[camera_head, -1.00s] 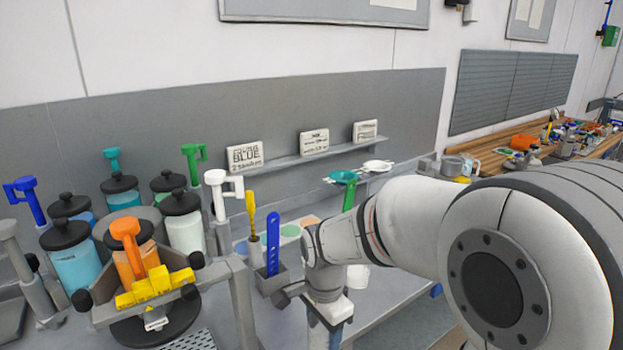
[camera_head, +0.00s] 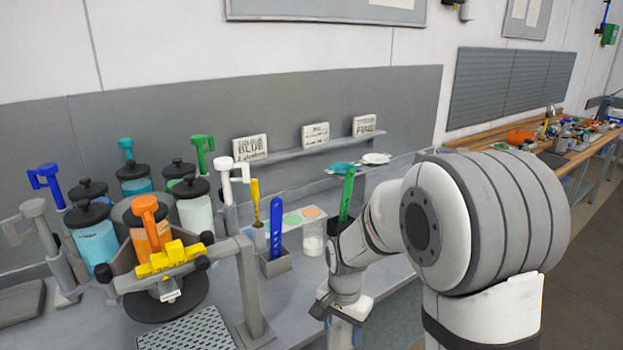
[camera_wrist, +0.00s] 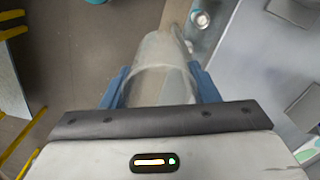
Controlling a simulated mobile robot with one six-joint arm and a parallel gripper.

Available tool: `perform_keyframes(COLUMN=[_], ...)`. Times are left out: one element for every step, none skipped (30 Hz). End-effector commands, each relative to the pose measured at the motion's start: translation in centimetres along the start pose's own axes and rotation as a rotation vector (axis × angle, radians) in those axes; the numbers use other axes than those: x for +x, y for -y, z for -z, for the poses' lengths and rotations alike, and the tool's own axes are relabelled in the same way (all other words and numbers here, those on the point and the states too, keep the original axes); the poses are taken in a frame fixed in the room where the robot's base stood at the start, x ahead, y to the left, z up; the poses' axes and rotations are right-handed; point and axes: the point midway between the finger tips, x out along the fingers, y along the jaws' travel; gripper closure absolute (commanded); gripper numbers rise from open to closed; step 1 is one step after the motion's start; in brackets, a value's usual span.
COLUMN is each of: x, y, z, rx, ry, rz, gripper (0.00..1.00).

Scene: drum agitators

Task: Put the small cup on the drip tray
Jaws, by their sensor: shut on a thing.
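The small cup (camera_wrist: 160,62) is a clear, see-through cylinder in the wrist view. My gripper (camera_wrist: 162,82) is shut on it, with one blue finger against each side. In the head view, my gripper's end is cut off by the bottom edge, and the cup cannot be made out there. The drip tray (camera_head: 186,333) appears to be the perforated grey plate at the bottom left of the head view, in front of the round black base. It lies to the left of my arm, and its near part is out of frame. No cup shows on its visible part.
An orange-handled jar (camera_head: 150,235) stands behind a yellow block (camera_head: 170,258) on a grey frame (camera_head: 247,285) beside the tray. Several lidded jars stand behind.

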Motion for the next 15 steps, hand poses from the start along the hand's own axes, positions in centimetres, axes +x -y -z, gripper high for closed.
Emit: perform_keyframes(x=[1.3,2.0,3.1,4.0,4.8,5.9,6.6,7.3,8.3,8.9,9.5,10.2,10.6,11.0,11.4], y=[-0.3,-0.5,-0.8,-1.1,-1.3,-1.7,-2.0,-2.2,-2.6,-2.9,-3.1,-3.4,-3.7,-3.8,-4.0], z=[1.0,1.5,2.4,3.1,3.7,4.5,5.0,5.5,6.1,6.6,6.9,7.4,7.7,7.9,8.2], rx=[-0.045,-0.081,-0.134,-0.175,-0.216,-0.27,-0.308,-0.346,-0.392,-0.423,-0.454,-0.489,-0.513,-0.534,-0.558], ry=[0.004,0.006,0.006,0.006,0.007,0.006,0.006,0.005,0.006,0.005,0.006,0.004,0.004,0.003,0.002], rz=[-0.004,-0.005,-0.005,-0.005,-0.005,-0.004,-0.004,-0.003,-0.003,-0.002,-0.003,-0.002,-0.002,-0.001,-0.001], gripper=[0.67,0.67,0.67,0.67,0.67,0.67,0.67,0.67,0.67,0.67,0.67,0.67,0.67,0.67,0.67])
